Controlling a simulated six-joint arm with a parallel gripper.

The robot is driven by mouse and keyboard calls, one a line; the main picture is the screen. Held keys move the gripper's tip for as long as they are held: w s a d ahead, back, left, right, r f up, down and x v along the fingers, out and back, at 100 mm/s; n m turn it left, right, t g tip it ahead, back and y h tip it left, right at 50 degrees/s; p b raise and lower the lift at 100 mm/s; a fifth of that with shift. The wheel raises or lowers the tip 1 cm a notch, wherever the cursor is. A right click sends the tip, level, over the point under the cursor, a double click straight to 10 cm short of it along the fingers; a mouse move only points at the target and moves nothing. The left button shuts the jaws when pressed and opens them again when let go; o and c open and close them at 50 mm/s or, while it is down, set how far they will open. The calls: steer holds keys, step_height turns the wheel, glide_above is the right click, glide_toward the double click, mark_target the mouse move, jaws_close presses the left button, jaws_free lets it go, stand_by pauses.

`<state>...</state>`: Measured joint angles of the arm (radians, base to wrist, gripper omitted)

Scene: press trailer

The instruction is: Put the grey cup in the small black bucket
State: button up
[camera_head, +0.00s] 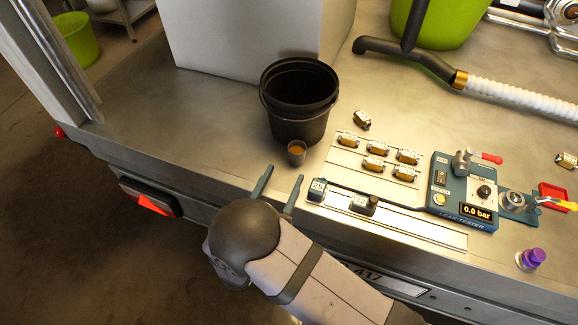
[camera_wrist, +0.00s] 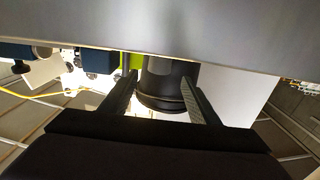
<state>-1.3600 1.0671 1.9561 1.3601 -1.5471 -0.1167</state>
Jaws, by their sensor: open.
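The small black bucket (camera_head: 290,118) stands upright on the metal deck, its open top facing up. The small grey cup (camera_head: 297,152) stands just in front of the bucket's base, with something orange-brown showing inside. My gripper (camera_head: 284,174) is open and empty at the deck's front edge, its two fingers pointing toward the cup and bucket. The cup is a short way beyond the fingertips, nearer the right finger. In the wrist view the dark bucket (camera_wrist: 162,98) shows between the fingers; I cannot clearly make out the cup there.
A large white box (camera_head: 240,40) stands behind the bucket. Right of the cup are a rack of small fittings (camera_head: 376,157) and a blue leak tester (camera_head: 464,190). A green bucket (camera_head: 440,22) and white hose (camera_head: 520,98) lie farther back. The deck left of the cup is clear.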

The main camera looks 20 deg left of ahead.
steer(key=shift+o, duration=0.4)
steer(key=shift+s, duration=1.75)
